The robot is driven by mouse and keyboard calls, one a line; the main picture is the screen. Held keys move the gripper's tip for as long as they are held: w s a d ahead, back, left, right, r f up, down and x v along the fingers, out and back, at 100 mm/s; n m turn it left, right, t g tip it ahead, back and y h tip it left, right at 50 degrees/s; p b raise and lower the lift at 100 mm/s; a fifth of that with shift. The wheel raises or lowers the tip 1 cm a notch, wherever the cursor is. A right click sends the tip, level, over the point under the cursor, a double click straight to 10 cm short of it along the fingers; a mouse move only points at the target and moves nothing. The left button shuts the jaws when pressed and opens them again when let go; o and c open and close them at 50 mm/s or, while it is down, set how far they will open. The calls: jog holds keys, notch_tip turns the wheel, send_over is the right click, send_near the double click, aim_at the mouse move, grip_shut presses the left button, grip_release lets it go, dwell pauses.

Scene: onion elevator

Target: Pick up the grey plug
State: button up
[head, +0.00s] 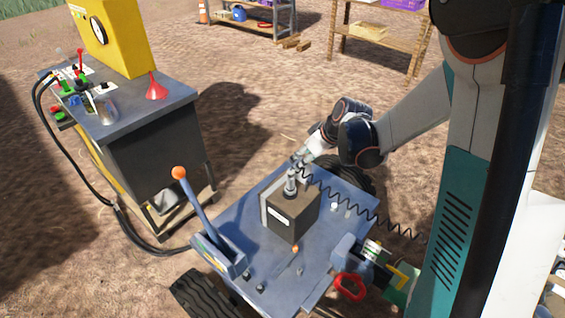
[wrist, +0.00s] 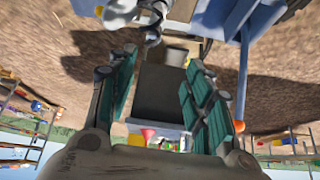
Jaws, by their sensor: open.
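A grey plug (head: 291,183) stands upright on top of a dark box (head: 290,217) on the blue cart (head: 235,222). A black coiled cable (head: 350,203) runs from near the plug to the right. My gripper (head: 300,158) reaches in from the upper right, with its fingertips just behind and above the plug. In the wrist view my gripper (wrist: 160,62) has its two green-padded fingers spread apart, with nothing between them. A shiny grey piece (wrist: 152,32), perhaps the plug, shows past the fingertips near the top edge. Whether the fingers touch the plug cannot be told.
A lever with an orange knob (head: 179,173) rises at the cart's left. A red ring handle (head: 350,287) sits at its front right. A dark cabinet with a yellow gauge box (head: 116,36) stands left. Shelves (head: 375,45) stand behind on open dirt ground.

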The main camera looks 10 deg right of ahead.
aim_at(291, 182)
jog(key=shift+n, duration=0.5)
jog(key=b+x, duration=0.1)
jog(key=x, duration=0.5)
jog(key=d+b+x, duration=0.1)
jog(key=b+x, duration=0.1)
jog(key=x, duration=0.4)
jog(key=b+x, duration=0.2)
jog(key=x, duration=0.4)
jog(key=shift+d+f, duration=0.15)
jog(key=shift+f, duration=0.05)
jog(key=shift+r, duration=0.1)
grip_shut()
